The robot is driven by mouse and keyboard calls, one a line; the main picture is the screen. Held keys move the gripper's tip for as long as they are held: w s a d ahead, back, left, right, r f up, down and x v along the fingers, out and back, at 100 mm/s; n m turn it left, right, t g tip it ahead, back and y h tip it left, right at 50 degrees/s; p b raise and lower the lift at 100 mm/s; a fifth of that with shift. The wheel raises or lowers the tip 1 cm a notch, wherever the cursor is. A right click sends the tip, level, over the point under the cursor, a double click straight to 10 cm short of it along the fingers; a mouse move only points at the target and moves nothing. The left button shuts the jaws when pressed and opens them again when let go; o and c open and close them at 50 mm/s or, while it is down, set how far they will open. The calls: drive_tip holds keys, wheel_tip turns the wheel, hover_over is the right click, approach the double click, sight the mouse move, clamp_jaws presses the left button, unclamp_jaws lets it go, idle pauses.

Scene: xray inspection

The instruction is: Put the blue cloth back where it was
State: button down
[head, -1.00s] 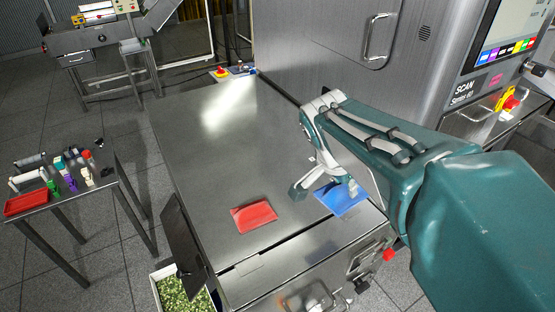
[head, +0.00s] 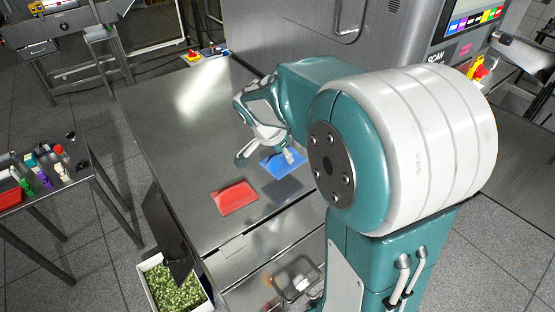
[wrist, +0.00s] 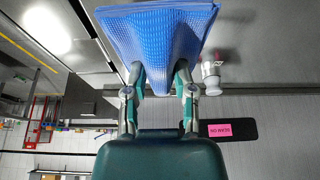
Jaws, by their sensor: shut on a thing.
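The blue cloth (head: 281,163) is over the steel table in the head view, right of and behind a red cloth (head: 235,197). My gripper (head: 268,157) is at the blue cloth, partly hidden by my arm. A dark patch shows on the table just in front of the blue cloth, which appears raised off the surface. In the wrist view the blue cloth (wrist: 165,35) spreads out beyond the fingertips. My gripper (wrist: 160,80) is shut on its near edge there.
The steel table (head: 165,140) is bare on its left and far parts. A bin of green bits (head: 175,288) stands below its front. A side table (head: 80,178) with small items is at left. The large scanner cabinet (head: 290,35) borders the back.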

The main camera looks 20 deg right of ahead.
sight(279, 163)
drive_tip(key=shift+w+a+f, duration=0.1)
drive_tip(key=shift+w+f, duration=0.3)
drive_tip(key=shift+f, duration=0.1)
drive_tip(key=shift+w+f, duration=0.2)
drive_tip(key=shift+f, duration=0.7)
drive_tip(key=shift+w+f, duration=0.2)
drive_tip(key=shift+f, duration=0.7)
drive_tip(key=shift+f, duration=0.1)
drive_tip(key=shift+c, duration=2.2)
unclamp_jaws()
drive_tip(key=shift+a, duration=0.1)
